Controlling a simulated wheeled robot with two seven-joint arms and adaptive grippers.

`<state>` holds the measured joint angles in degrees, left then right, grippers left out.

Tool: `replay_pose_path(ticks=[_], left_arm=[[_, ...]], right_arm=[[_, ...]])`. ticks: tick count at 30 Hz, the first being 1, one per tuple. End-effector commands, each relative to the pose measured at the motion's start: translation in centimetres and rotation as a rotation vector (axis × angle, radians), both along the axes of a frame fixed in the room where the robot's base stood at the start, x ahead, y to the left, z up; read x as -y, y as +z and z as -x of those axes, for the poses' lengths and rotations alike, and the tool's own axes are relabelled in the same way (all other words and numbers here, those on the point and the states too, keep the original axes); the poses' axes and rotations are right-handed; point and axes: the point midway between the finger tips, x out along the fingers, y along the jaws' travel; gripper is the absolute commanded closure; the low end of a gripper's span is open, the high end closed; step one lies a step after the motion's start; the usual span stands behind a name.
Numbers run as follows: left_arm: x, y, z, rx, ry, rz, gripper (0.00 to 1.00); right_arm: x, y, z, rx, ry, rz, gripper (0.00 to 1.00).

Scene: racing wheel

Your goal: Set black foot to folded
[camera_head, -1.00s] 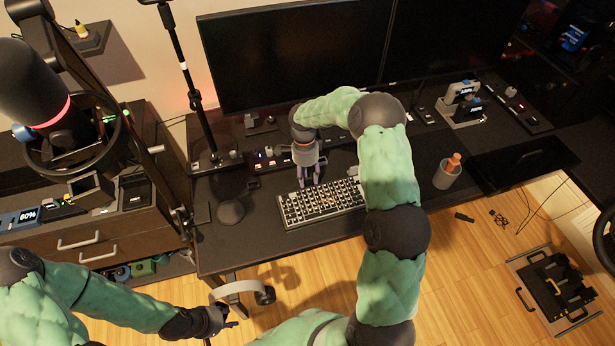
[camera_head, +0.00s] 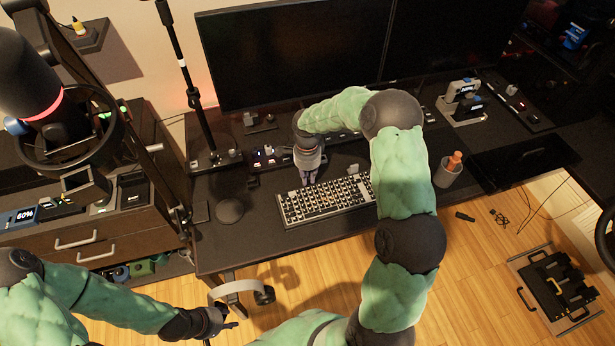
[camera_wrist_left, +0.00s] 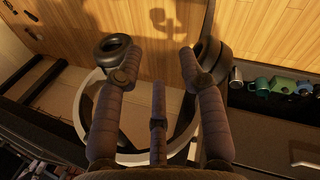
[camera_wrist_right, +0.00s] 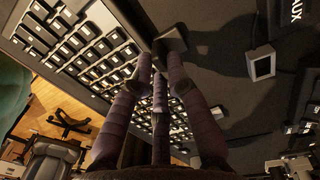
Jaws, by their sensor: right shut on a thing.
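A small black piece (camera_wrist_right: 172,42), likely the black foot, sticks out at the keyboard's edge, at the fingertips of my right gripper (camera_wrist_right: 157,72). The right gripper (camera_head: 309,178) points down at the keyboard's back left edge in the head view. Its fingers are close together on the foot; the exact contact is partly hidden. My left gripper (camera_head: 230,322) is off the desk's front edge, with fingers apart and empty in the left wrist view (camera_wrist_left: 154,65).
A headset (camera_head: 240,291) hangs at the desk's front edge, close to my left gripper. A black microphone stand (camera_head: 190,85) rises left of the keyboard. A cup (camera_head: 448,172) stands to the right. Monitors (camera_head: 290,55) stand behind. A small grey cube (camera_wrist_right: 262,62) is near the right gripper.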

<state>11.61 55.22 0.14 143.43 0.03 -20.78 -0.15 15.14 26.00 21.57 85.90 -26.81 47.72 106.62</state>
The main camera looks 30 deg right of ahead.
Motion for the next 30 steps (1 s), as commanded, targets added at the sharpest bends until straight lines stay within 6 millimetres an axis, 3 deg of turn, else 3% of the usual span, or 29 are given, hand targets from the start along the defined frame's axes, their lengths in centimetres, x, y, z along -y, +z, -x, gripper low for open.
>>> replay_pose_path(ticks=[9, 10, 12, 23, 30], left_arm=[[0.0, 0.0, 0.0, 0.0, 0.0, 0.0, 0.6], [0.0, 0.0, 0.0, 0.0, 0.0, 0.0, 0.6], [0.0, 0.0, 0.0, 0.0, 0.0, 0.0, 0.6], [0.0, 0.0, 0.0, 0.0, 0.0, 0.0, 0.6], [0.0, 0.0, 0.0, 0.0, 0.0, 0.0, 0.6]], right_arm=[[0.0, 0.0, 0.0, 0.004, 0.001, 0.001, 1.0], [0.0, 0.0, 0.0, 0.004, 0.0, 0.001, 0.78], [0.0, 0.0, 0.0, 0.004, 0.0, 0.001, 0.59], [0.0, 0.2, 0.0, 0.004, 0.0, 0.001, 0.59], [0.0, 3.1, -0.3, 0.009, 0.001, 0.001, 0.59]])
